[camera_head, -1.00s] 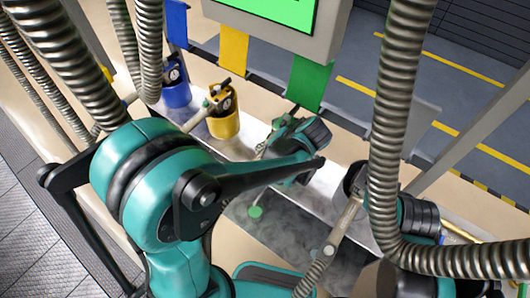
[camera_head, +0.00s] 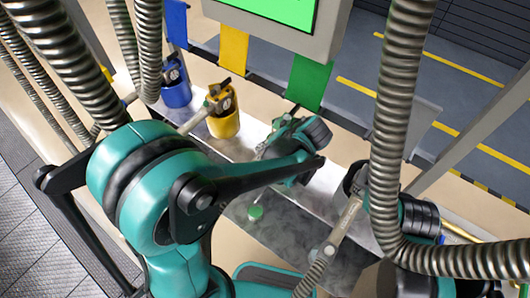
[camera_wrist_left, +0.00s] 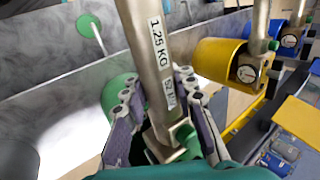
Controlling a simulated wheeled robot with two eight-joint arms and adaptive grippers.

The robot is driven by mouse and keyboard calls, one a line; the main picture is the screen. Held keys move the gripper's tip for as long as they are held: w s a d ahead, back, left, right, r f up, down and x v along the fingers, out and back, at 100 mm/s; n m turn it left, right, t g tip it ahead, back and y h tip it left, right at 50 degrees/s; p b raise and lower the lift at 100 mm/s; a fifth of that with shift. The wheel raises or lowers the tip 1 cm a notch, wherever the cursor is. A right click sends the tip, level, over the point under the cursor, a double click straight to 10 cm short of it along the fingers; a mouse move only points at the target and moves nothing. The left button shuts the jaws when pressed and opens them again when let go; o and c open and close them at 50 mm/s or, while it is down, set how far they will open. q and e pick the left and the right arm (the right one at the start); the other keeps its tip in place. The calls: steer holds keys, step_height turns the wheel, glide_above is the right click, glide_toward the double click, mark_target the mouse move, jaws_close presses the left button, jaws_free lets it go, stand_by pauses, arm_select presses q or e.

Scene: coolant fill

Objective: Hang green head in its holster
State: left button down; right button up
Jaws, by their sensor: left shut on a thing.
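My left gripper (camera_wrist_left: 157,88) is shut on the green head, seen in the left wrist view as a metal tube (camera_wrist_left: 150,55) with a weight label and a green end (camera_wrist_left: 187,138). A green holster cup (camera_wrist_left: 118,95) is partly hidden behind a finger; whether the head touches it cannot be told. In the head view my left gripper (camera_head: 268,147) is over the metal bench, mostly hidden by its own wrist, below the green panel (camera_head: 308,82). My right gripper (camera_head: 354,182) is at the right, partly hidden, beside a metal tube (camera_head: 343,222); its jaws are unclear.
A yellow holster (camera_head: 224,124) and a blue holster (camera_head: 177,95) hold their heads to the left. A green disc on a rod (camera_head: 254,212) is near the bench front. A thick hose (camera_head: 398,120) hangs at the right, and a screen (camera_head: 270,12) stands behind.

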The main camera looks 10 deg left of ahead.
arm_select(q)
steer(key=shift+f+b, duration=1.75)
steer(key=shift+f, duration=0.1)
arm_select(e)
steer(key=shift+f, duration=1.75)
arm_select(q)
steer(key=c, duration=1.1)
jaws_free()
steer(key=shift+c, duration=0.2)
steer(key=v, duration=1.2)
